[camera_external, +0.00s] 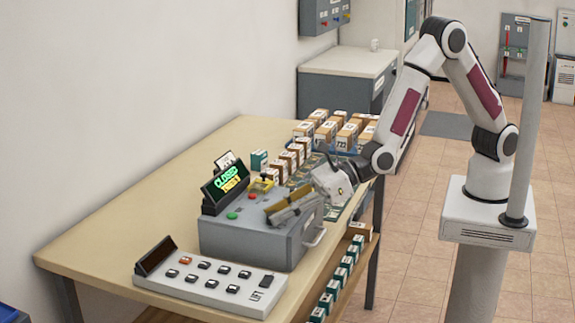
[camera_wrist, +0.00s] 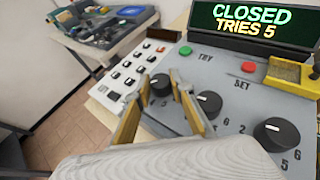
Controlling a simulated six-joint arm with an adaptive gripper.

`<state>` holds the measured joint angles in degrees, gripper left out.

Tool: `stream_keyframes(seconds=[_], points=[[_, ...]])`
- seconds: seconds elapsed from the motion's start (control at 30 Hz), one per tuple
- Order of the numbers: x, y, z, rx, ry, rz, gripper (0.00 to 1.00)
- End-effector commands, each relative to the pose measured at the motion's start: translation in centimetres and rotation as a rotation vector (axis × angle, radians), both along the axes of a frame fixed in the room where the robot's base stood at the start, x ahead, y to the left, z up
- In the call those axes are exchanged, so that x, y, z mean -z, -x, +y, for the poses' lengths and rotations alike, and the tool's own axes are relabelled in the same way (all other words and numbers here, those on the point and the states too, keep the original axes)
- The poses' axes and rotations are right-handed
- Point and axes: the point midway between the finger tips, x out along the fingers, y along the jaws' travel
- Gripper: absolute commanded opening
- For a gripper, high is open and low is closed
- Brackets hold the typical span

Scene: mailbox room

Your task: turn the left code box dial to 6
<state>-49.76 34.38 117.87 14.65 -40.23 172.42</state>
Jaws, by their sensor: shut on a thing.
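The grey code box (camera_external: 245,242) stands on the table, its display (camera_external: 226,184) reading CLOSED, TRIES 5. In the wrist view its top has three black dials in a row: the left dial (camera_wrist: 160,84), the middle dial (camera_wrist: 209,103) and the right dial (camera_wrist: 276,134). The left dial has a white mark; which number it points at cannot be told, as the fingers hide most of its scale. My gripper (camera_wrist: 157,90), seen over the box in the external view (camera_external: 274,211), is shut on the left dial, one tan-padded finger on each side.
A green button (camera_wrist: 185,51) and a red button (camera_wrist: 248,67) sit behind the dials, with a yellow part (camera_wrist: 290,77) at right. A keypad panel (camera_external: 215,285) lies beside the box. Small numbered boxes (camera_external: 337,132) stand farther back.

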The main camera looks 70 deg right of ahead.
Motion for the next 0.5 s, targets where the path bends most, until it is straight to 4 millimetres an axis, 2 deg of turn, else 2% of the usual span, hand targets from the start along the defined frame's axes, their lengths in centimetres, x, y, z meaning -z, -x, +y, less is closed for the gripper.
stream_keyframes(seconds=[0.33, 0.37, 0.4, 0.5], points=[[-0.19, -0.05, 0.09, -0.001, -0.003, -0.003, 0.01], [-0.19, -0.05, 0.09, -0.001, -0.003, -0.003, 0.3], [-0.19, -0.05, 0.09, -0.001, -0.003, -0.003, 0.39], [-0.14, -0.04, 0.08, -0.001, -0.002, -0.002, 0.39]])
